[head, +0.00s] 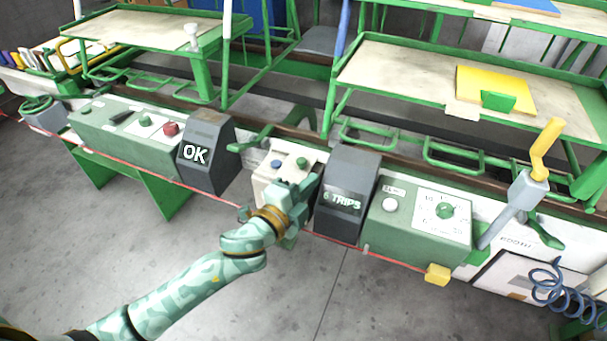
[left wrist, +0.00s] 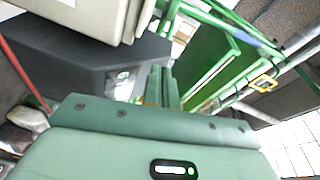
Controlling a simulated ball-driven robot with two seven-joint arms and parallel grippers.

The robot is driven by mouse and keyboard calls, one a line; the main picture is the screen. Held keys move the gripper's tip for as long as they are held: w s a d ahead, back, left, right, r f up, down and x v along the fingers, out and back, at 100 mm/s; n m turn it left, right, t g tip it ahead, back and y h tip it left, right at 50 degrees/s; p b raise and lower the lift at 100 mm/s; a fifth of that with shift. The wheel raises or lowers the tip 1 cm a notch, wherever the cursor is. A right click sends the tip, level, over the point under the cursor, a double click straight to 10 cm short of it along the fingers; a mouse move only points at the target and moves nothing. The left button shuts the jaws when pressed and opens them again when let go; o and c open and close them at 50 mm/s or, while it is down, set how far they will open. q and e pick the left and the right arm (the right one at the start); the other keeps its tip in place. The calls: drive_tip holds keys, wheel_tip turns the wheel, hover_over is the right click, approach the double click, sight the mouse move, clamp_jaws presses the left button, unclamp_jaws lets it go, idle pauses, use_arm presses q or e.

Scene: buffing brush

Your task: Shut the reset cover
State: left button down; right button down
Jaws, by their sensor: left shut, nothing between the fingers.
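A cream control box (head: 262,188) with a blue button (head: 276,164) and a green button (head: 302,163) stands between two dark display boxes. I cannot clearly make out the reset cover or how far it stands open; my left gripper hides part of the cream box. My left gripper (head: 309,184) is shut and empty, at the front right of the cream box, close to the dark "6 TRIPS" box (head: 345,196). In the left wrist view its closed fingers (left wrist: 163,86) point at the gap beside a cream casing (left wrist: 85,18) and a dark box (left wrist: 75,58). Contact cannot be told.
A dark "OK" box (head: 206,153) and a green panel with a red knob (head: 171,129) stand to the left. A green dial panel (head: 420,225) and a grey lever with yellow handle (head: 545,150) stand to the right. A red cord (head: 385,259) runs along the front. The floor in front is clear.

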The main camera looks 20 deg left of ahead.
sight(278, 173)
use_arm(q)
drive_tip(key=shift+w+a+f+b, duration=0.3)
drive_tip(key=shift+w+a+b, duration=0.15)
drive_tip(key=shift+w+a, duration=0.45)
drive_tip(key=shift+w+a+f+b, duration=0.25)
drive_tip(key=shift+w+a+b, duration=0.25)
drive_tip(key=shift+w, duration=0.55)
use_arm(e)
drive_tip(key=shift+s+d+f, duration=0.35)
drive_tip(key=shift+s+f, duration=0.4)
drive_tip(key=shift+f, duration=0.1)
use_arm(q)
drive_tip(key=shift+a, duration=0.15)
drive_tip(key=a+p, duration=0.1)
drive_tip(key=a, duration=0.4)
drive_tip(key=shift+w+a+r+p, duration=0.1)
drive_tip(key=shift+a+r+p, duration=0.05)
drive_tip(key=shift+a+p, duration=0.25)
drive_tip(key=shift+a, duration=0.3)
use_arm(e)
drive_tip(key=shift+w+r, duration=0.4)
drive_tip(key=shift+r, duration=0.3)
